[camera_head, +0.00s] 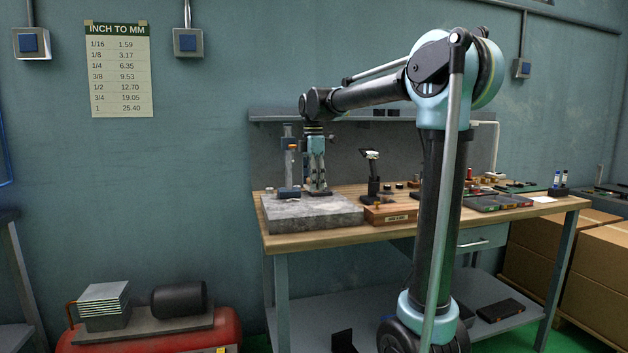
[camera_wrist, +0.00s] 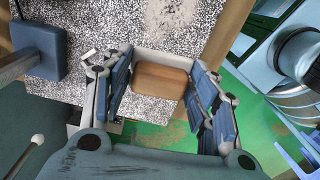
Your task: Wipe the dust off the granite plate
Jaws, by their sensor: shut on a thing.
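The granite plate (camera_head: 312,214) is a thick grey slab on the left end of the workbench, with a mottled pale top. In the wrist view its speckled surface (camera_wrist: 95,65) fills the upper left and middle, with a smoother grey-brown patch near the top. My gripper (camera_head: 318,190) points down over the back middle of the plate. In the wrist view my gripper (camera_wrist: 160,85) is shut on a tan block (camera_wrist: 160,80) with a pale strip along its far edge. I cannot tell whether the block touches the plate; its underside is hidden.
A stand with a blue base (camera_head: 289,193) stands on the plate just left of my gripper; its base is also close in the wrist view (camera_wrist: 38,48). A wooden box (camera_head: 390,214) and a dark upright tool (camera_head: 373,175) are to the plate's right. Small tools lie farther right.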

